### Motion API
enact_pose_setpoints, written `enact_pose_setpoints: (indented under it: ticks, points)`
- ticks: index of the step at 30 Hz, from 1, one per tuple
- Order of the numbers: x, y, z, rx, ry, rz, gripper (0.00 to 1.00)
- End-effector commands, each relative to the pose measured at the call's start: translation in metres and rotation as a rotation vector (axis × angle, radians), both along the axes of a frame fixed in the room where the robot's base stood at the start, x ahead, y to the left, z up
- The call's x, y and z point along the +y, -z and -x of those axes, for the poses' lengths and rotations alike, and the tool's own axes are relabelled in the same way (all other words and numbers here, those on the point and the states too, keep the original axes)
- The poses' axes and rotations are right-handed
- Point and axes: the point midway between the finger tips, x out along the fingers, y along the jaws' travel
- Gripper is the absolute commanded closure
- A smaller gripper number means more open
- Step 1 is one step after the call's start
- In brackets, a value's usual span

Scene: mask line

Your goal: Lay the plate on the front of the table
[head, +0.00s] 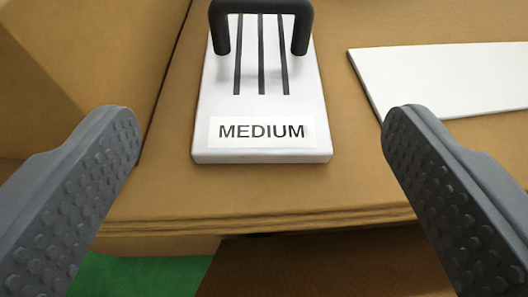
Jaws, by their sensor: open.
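A white plate (222,105) labelled "MEDIUM" lies flat on the brown table (160,190), close to its front edge, in the head view. It has several dark lengthwise slots and a black arched handle (262,8) at its far end, cut off by the top of the picture. My gripper (262,130) is open, with one grey studded finger on each side of the plate in the picture. The fingers appear apart from the plate, and nothing is between them in their grip.
A flat white board (440,75) lies on the table to the right, partly behind the right finger. A brown box-like block (85,60) stands at the left. Green floor (140,275) shows below the table's front edge.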

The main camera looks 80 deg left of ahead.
Motion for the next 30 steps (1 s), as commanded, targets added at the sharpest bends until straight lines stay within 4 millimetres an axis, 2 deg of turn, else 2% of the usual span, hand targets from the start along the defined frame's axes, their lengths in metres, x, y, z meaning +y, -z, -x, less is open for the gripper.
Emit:
enact_pose_setpoints:
  ticks: [4,13,17,20,23,27,30]
  points:
    - [-0.009,-0.004,0.001,0.0,0.0,-0.001,0.21]
    - [-0.012,-0.005,0.0,-0.003,0.003,0.001,0.21]
    - [-0.02,-0.021,-0.023,-0.052,0.048,0.032,0.21]
    - [-0.036,-0.052,-0.062,-0.132,0.133,0.084,0.21]
    - [-0.059,-0.099,-0.107,-0.229,0.246,0.145,0.21]
    - [-0.095,-0.173,-0.158,-0.347,0.415,0.214,0.21]
    - [-0.122,-0.232,-0.184,-0.415,0.537,0.251,0.21]
